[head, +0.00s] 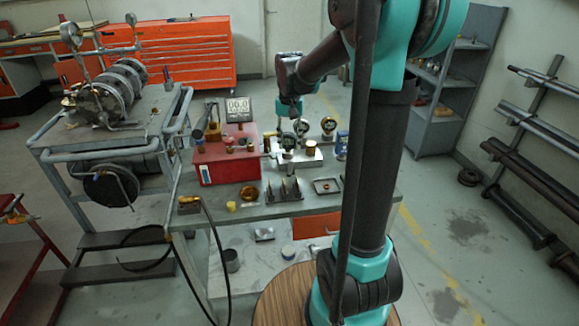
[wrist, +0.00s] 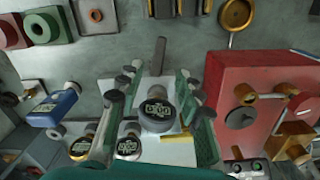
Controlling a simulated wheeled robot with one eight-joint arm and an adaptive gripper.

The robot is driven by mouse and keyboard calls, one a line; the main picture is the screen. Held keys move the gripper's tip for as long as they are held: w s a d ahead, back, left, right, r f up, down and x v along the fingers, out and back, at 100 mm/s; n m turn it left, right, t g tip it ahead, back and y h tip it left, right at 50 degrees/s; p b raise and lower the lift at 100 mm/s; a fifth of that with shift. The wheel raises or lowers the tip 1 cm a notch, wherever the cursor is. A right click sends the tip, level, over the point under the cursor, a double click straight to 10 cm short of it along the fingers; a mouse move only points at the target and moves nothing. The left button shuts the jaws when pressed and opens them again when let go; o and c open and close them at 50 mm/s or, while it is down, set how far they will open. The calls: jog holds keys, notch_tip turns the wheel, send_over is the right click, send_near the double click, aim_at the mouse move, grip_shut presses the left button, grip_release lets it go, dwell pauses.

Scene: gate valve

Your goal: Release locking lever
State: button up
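A silver-white block (head: 298,156) with several round gauges stands on the workbench, right of a red box. In the wrist view, the same block (wrist: 148,152) lies below my gripper (wrist: 156,88). A round gauge (wrist: 158,113) shows between the fingers. A flat grey bar (wrist: 159,57) sticks out from the block beyond the fingertips; it may be the locking lever, but I cannot tell surely. My gripper is open, its green-padded fingers apart with nothing held. In the head view, my gripper (head: 290,106) hangs just above and behind the block; its fingers are too small to read.
A rack of brass pins (head: 284,191) and a small tray (head: 327,186) lie in front.

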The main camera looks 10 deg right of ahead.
aim_at(290, 170)
notch_tip(290, 170, down, 10)
jog(key=shift+f, duration=0.15)
dwell(0.4)
grip_shut()
